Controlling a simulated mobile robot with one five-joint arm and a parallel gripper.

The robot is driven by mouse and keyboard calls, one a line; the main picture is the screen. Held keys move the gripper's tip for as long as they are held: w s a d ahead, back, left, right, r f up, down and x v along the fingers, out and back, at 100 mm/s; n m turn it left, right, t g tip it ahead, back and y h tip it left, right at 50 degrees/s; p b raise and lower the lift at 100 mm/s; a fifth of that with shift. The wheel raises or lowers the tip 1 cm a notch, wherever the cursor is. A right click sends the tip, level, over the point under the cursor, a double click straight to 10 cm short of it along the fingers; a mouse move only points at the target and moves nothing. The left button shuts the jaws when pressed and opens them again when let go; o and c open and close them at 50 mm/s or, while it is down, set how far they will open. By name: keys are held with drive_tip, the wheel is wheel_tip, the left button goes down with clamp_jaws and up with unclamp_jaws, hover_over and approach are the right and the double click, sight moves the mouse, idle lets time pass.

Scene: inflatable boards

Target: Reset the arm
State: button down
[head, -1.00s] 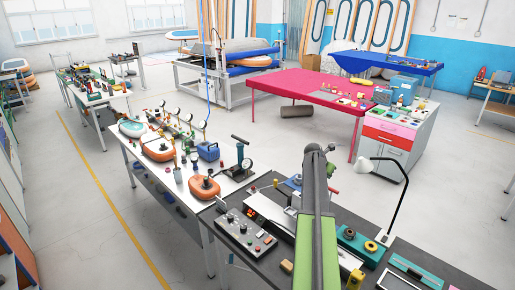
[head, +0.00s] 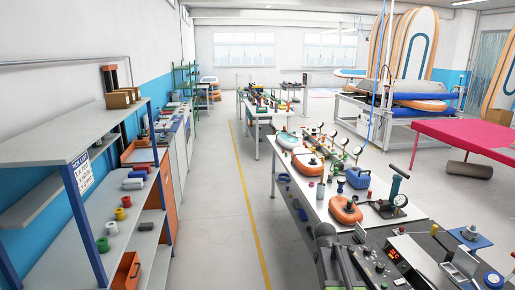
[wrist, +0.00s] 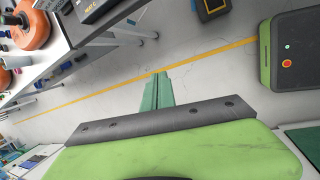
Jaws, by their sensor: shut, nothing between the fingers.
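My gripper (wrist: 157,80) shows in the wrist view as two teal fingers lying together beyond a dark bar and a green body. It is shut and empty, above the grey floor, with no object touching it. In the head view, a dark part of my arm (head: 335,258) shows low at the bottom centre, in front of the near workbench. The gripper itself cannot be made out in the head view.
A workbench (head: 420,215) with gauges, orange pieces and a blue can stands at right. A shelf unit (head: 75,140) with tape rolls stands at left. Open floor (head: 215,225) with a yellow line (head: 246,190) runs between. A bench edge (wrist: 85,50) shows upper left in the wrist view.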

drive_tip(key=s+a+f+m+g+y, duration=0.1)
drive_tip(key=s+a+f+m, duration=0.1)
drive_tip(key=s+a+m, duration=0.3)
drive_tip(key=s+a+f+m+g+y, duration=0.1)
drive_tip(key=s+a+m, duration=0.4)
drive_tip(key=s+m, duration=0.6)
drive_tip(key=shift+a+f+m+g+y+b, duration=0.3)
drive_tip(key=shift+f+m+g+b, duration=0.1)
drive_tip(key=shift+m+g, duration=0.35)
